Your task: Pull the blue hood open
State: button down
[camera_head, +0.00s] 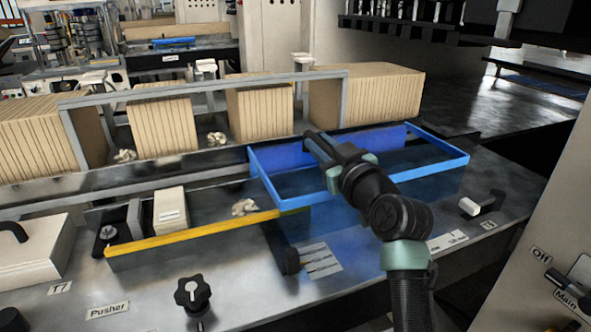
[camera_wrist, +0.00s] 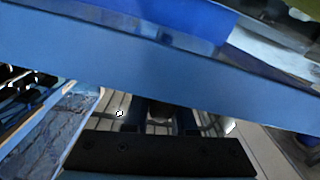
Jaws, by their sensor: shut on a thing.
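The blue hood (camera_head: 432,169) is a blue frame with see-through blue panels, right of centre in the head view. Its frame stands above the dark machine bed, with a solid blue strip along its far side. My gripper (camera_head: 317,146) reaches over the hood from the front right and is shut on it; my wrist hides part of the frame. In the wrist view a wide blue bar of the hood (camera_wrist: 100,68) crosses the picture in front of my gripper (camera_wrist: 162,118). The fingertips are mostly hidden there, so the exact grip cannot be seen.
A yellow-edged tray (camera_head: 190,237) adjoins the hood on the left. Rows of tan stacks (camera_head: 160,125) stand behind under a grey rail (camera_head: 210,88). A black knob (camera_head: 192,293) is in front. A pale control panel (camera_head: 545,235) rises at the right.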

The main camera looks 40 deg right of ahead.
jog(key=shift+s+d+f+b, duration=0.1)
jog(key=shift+s+d+b, duration=0.1)
jog(key=shift+d, duration=0.25)
jog(key=shift+s+d+b, duration=0.1)
jog(key=shift+d+b, duration=0.1)
jog(key=shift+d, duration=0.2)
jog(key=c, duration=0.8)
grip_release()
jog(key=shift+o, duration=0.2)
jog(key=b+v, duration=0.2)
jog(key=v, duration=1.1)
jog(key=shift+w+r, duration=0.15)
jog(key=shift+r, duration=0.05)
